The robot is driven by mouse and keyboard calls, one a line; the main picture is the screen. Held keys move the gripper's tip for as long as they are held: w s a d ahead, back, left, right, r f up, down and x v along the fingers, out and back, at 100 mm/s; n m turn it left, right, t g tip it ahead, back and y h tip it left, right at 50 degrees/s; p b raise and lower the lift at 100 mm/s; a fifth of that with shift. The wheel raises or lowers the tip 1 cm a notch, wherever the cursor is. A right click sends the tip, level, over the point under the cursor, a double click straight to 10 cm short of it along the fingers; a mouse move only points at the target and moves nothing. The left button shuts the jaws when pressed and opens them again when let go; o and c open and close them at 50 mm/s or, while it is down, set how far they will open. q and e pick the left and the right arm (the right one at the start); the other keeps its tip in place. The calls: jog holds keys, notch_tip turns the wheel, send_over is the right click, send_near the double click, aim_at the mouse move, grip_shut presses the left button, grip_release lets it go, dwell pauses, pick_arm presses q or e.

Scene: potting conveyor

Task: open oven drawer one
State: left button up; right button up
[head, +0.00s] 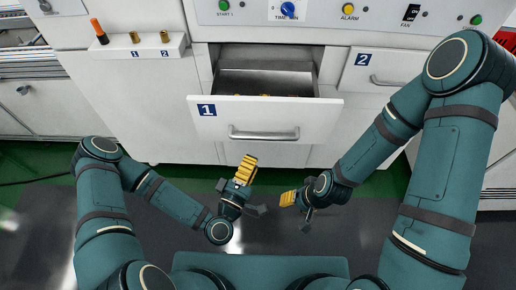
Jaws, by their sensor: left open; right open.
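Oven drawer one (265,118) is white with a blue "1" label at its upper left. It is pulled out from the cabinet, and its inside shows, with small yellowish items partly hidden behind the front panel. Its metal bar handle (264,134) is on the front panel. My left gripper (246,170) has yellow finger pads and is open below the handle, apart from it. My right gripper (288,199) is open, lower and to the right, also clear of the drawer. Nothing shows between the fingers of either gripper.
Closed drawer two (384,72) with its own handle is at the right. A control panel (320,12) with buttons and a blue knob runs above. A small white shelf (122,48) at the upper left bears an orange-handled tool and two brass pieces. The floor before the drawer is clear.

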pick_arm(q)
jog(key=shift+v, duration=1.5)
jog(key=shift+d, duration=0.1)
notch_tip(320, 180, down, 8)
jog(key=d+m+g+h, duration=0.2)
jog(key=m+g, duration=0.7)
jog(key=s+a+f+m+g+y, duration=0.1)
jog(key=s+a+m+g+y, duration=0.1)
jog(key=s+a+g+y, duration=0.2)
jog(key=a+g+y, duration=0.2)
jog(key=a+g, duration=0.1)
jog(key=shift+s+a+f+g, duration=0.2)
jog(key=shift+s+g, duration=0.05)
jog(key=shift+g, duration=0.15)
